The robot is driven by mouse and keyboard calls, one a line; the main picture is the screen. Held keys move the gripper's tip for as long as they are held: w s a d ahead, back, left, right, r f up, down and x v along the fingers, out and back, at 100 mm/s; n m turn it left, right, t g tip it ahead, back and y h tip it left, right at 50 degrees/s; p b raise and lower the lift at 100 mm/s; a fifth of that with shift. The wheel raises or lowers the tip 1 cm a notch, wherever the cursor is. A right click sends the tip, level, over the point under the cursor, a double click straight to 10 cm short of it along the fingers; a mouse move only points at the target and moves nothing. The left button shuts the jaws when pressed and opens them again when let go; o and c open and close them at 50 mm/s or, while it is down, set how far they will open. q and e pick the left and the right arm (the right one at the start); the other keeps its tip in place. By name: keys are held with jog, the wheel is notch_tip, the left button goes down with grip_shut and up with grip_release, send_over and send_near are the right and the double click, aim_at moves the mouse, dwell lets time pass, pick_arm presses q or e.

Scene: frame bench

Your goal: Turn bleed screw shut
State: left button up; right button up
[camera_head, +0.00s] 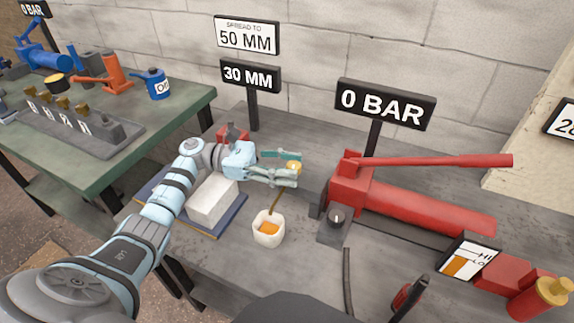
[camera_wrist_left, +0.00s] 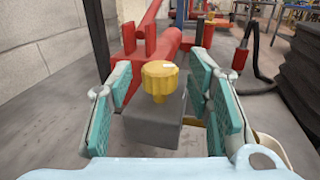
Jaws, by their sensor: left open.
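The bleed screw has a yellow knob (camera_head: 294,167), and in the left wrist view the knob (camera_wrist_left: 160,78) stands upright on a dark grey block (camera_wrist_left: 155,122) with a small white mark on its top. My left gripper (camera_head: 299,169) is open around the knob, its teal-padded fingers on either side. In the left wrist view, gaps show between the knob and both fingers of the gripper (camera_wrist_left: 162,85), so it is not gripped. The fingers partly hide the knob in the head view. My right gripper is not in view.
A red hand pump (camera_head: 420,207) lies right of the gripper under a "0 BAR" sign (camera_head: 383,104). A white cup (camera_head: 268,231) with orange fluid and a brown tube stands in front. A pale block (camera_head: 212,200) sits beneath my left arm. A HI/LO level gauge (camera_head: 468,259) is at right.

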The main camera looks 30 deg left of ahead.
pick_arm(q)
jog(key=shift+a, duration=0.15)
jog(key=v, duration=1.1)
jog(key=shift+s+a, duration=0.2)
jog(key=shift+a, duration=0.15)
